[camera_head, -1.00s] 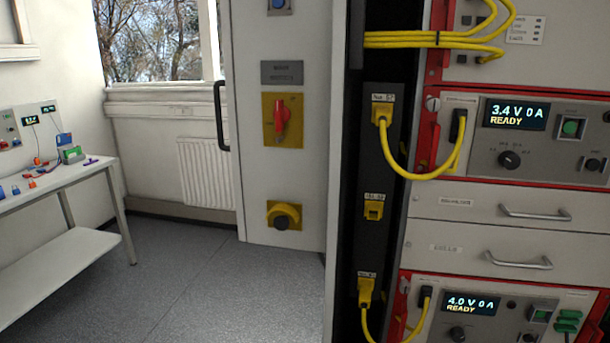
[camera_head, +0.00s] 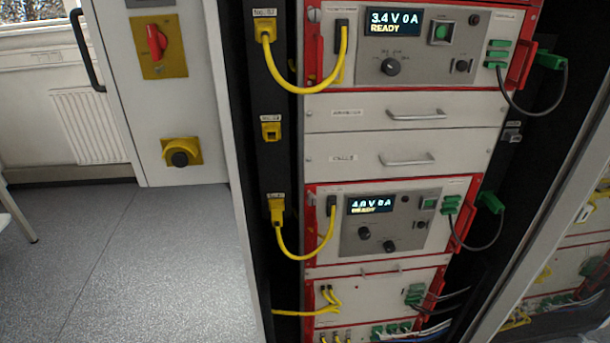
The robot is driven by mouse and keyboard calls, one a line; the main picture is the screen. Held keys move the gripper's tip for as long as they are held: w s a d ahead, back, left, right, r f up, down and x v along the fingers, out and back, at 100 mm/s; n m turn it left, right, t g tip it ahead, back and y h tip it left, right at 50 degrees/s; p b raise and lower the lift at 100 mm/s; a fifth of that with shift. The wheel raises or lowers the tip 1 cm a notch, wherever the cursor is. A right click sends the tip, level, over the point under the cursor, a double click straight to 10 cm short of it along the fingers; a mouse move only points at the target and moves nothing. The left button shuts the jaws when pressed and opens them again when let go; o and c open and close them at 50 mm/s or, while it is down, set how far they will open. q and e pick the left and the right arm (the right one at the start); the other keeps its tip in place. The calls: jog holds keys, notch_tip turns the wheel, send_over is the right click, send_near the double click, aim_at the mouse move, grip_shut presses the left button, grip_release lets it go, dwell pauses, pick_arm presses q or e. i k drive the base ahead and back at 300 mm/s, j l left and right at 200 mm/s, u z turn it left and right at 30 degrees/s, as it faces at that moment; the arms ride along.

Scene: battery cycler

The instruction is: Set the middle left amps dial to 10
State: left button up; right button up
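A rack holds two cycler units with displays. The upper unit (camera_head: 350,64) reads 3.4 V 0 A READY, with a black dial (camera_head: 390,66) below its display and a smaller knob (camera_head: 462,66) at right. The lower unit (camera_head: 350,242) reads about 4.0 V 0 A READY, with a black dial (camera_head: 364,233) below its display and another knob (camera_head: 389,246) right of it. The dial markings are too small to read. I cannot tell which dial is the middle left one. Neither gripper is in view.
Two drawers with handles (camera_head: 415,115) lie between the units. Yellow cables (camera_head: 292,87) loop at left and dark cables with green plugs (camera_head: 550,60) at right. A cabinet with a red switch (camera_head: 157,42) stands left. Grey floor (camera_head: 110,270) is open at lower left.

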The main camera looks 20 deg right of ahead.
aim_at(389, 246)
jog(key=z, duration=1.25)
